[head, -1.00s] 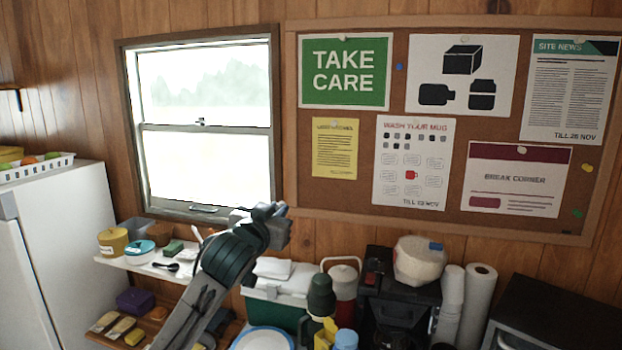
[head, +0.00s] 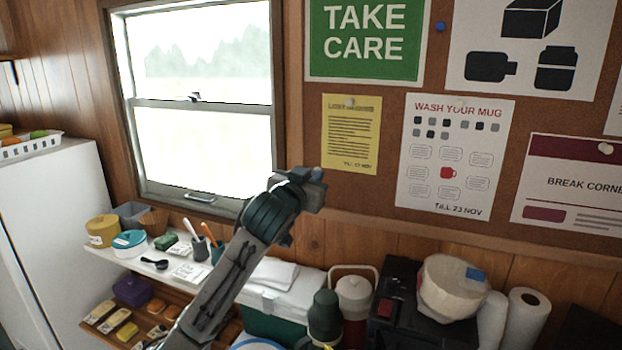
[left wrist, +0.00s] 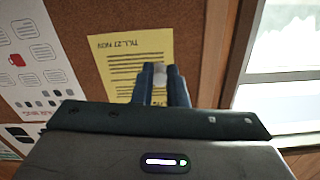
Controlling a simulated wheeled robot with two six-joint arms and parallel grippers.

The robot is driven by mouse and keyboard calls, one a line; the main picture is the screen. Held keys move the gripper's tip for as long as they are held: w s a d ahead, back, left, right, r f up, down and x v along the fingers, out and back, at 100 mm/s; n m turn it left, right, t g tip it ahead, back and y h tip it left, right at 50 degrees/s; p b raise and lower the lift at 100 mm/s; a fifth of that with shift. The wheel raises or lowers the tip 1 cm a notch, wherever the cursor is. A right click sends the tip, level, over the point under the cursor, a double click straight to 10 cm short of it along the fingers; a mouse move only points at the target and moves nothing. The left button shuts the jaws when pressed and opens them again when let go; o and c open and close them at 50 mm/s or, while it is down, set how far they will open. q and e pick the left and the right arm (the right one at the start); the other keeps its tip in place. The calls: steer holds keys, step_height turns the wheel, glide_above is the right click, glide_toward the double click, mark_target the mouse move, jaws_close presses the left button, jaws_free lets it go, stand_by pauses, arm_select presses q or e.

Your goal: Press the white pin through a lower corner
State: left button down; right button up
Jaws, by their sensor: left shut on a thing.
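A yellow notice (head: 351,135) hangs on the cork board (head: 390,215) by one pale pin (head: 349,103) at its top. No pin shows at its lower corners. My left gripper (head: 318,174) is near the board's lower left edge, just below and left of the notice's lower left corner. In the left wrist view the notice (left wrist: 130,55) appears upside down, with my left gripper's fingers (left wrist: 161,72) in front of it. They are shut on a small pale thing, likely the white pin, mostly hidden between them. Whether it touches the paper, I cannot tell. My right gripper is out of view.
A mug poster (head: 455,180) hangs right of the notice, and a green poster (head: 365,68) above it. The window (head: 205,100) is at left. Below stand a shelf (head: 150,262) with small items, a cooler (head: 275,300) and a black coffee machine (head: 400,300).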

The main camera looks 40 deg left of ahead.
mark_target(329, 161)
arm_select(q)
steer(key=shift+x, duration=3.35)
steer(key=shift+f, duration=0.1)
steer(key=shift+s, duration=0.15)
steer(key=shift+p, duration=0.6)
steer(key=shift+p+x, duration=0.3)
steer(key=shift+x, duration=0.75)
steer(key=shift+p, duration=0.45)
stand_by(1.6)
steer(key=c, duration=1.4)
jaws_free()
